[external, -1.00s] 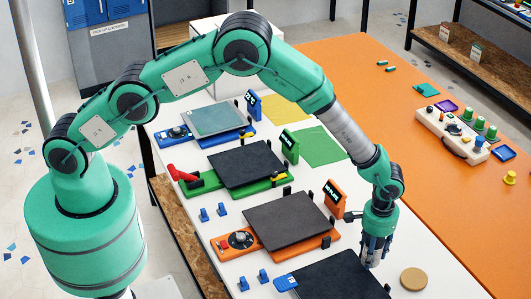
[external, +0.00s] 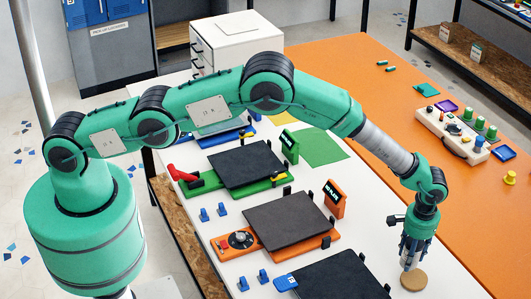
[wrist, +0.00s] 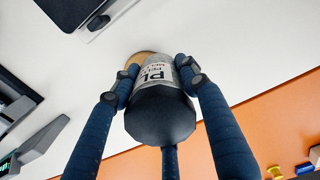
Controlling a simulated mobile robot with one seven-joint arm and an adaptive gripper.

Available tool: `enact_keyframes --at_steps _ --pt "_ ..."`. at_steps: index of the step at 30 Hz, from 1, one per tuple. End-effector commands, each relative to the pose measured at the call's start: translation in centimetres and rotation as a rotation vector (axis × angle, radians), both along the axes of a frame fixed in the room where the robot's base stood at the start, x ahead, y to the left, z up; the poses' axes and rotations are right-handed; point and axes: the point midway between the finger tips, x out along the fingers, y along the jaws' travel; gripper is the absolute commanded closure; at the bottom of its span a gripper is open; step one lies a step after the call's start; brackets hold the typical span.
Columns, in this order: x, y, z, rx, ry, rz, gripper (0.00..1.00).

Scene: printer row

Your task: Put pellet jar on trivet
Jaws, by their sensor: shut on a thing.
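The pellet jar (wrist: 160,112) is held between the fingers of my gripper (wrist: 157,82). In the wrist view its dark lid faces the camera and a pale label with partly hidden lettering shows. In the external view my gripper (external: 414,254) points down with the jar mostly hidden among its fingers. The trivet (external: 413,282) is a round tan disc on the white table, right under my gripper. In the wrist view part of the trivet (wrist: 143,57) shows beyond the jar. I cannot tell whether the jar touches the trivet or hangs just above it.
The white table (external: 330,170) holds a row of printers: an orange one (external: 285,222) and a green one (external: 245,165) stand left of my gripper. A dark build plate (external: 340,280) is near the front. An orange table (external: 420,150) lies to the right. White surface around the trivet is clear.

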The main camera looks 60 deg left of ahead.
Motion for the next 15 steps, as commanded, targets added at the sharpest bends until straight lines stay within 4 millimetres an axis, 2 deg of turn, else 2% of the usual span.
enact_keyframes --at_steps 6,15 --pt "0.99 -0.55 -0.05 -0.001 -0.001 0.000 0.88" --pt "1.03 -0.57 -0.04 0.000 -0.001 0.000 0.88"
